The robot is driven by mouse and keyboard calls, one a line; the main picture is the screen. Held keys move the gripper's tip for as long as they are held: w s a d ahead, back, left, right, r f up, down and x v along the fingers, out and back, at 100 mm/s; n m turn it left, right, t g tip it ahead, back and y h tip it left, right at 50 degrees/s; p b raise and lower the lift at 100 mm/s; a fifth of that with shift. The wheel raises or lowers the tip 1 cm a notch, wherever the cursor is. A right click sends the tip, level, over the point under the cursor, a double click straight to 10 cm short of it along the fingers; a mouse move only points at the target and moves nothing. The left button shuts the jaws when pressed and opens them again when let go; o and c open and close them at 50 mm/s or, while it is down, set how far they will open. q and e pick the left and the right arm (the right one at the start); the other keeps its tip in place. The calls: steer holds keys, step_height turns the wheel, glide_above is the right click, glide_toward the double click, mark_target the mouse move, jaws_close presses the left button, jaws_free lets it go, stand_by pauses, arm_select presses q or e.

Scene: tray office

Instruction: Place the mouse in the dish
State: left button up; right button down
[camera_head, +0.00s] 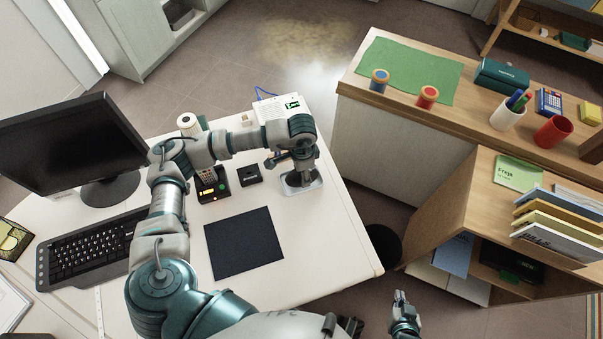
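A small pale dish (316,186) lies near the right edge of the white desk. My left gripper (297,178) points down over it, and its fingers hide much of the dish. Something dark shows at the fingertips; I cannot tell whether it is the mouse or part of the gripper. No mouse can be clearly made out elsewhere on the desk. The dark mouse pad (243,243) is bare. My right gripper (401,298) is off the desk at the bottom, over the floor, away from the dish; its two fingertips look close together, and the gap is unclear.
A keyboard (90,245) and monitor (75,145) stand at left. A black phone (212,184), a small black box (249,175) and a white device (277,108) are near my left arm. A wooden counter (465,118) and shelf with folders (560,220) stand at right.

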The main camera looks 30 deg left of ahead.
arm_select(q)
steer(key=shift+d+f, duration=0.2)
steer(key=shift+f, duration=0.6)
steer(key=shift+a, duration=0.35)
steer(key=o, duration=1.2)
steer(key=shift+a+f, duration=0.1)
steer(key=shift+a, duration=0.1)
steer(key=shift+d, duration=0.15)
arm_select(e)
steer(key=shift+w+a+r+t, duration=0.2)
steer(key=shift+w+a+t, duration=0.15)
steer(key=shift+w, duration=0.25)
arm_select(q)
steer(key=shift+d, duration=0.2)
arm_select(e)
steer(key=shift+d, duration=0.15)
arm_select(q)
steer(key=shift+r, duration=0.5)
steer(key=r+p, duration=0.1)
steer(key=r, duration=0.9)
steer(key=shift+a, duration=0.2)
steer(key=shift+d+r+p, duration=0.1)
steer(key=shift+r+p, duration=0.2)
steer(key=shift+r, duration=0.35)
arm_select(e)
steer(key=s+d+f+g, duration=0.2)
steer(key=s+g, duration=0.1)
steer(key=s, duration=0.3)
steer(key=shift+g+h, duration=0.35)
steer(key=shift+h, duration=0.05)
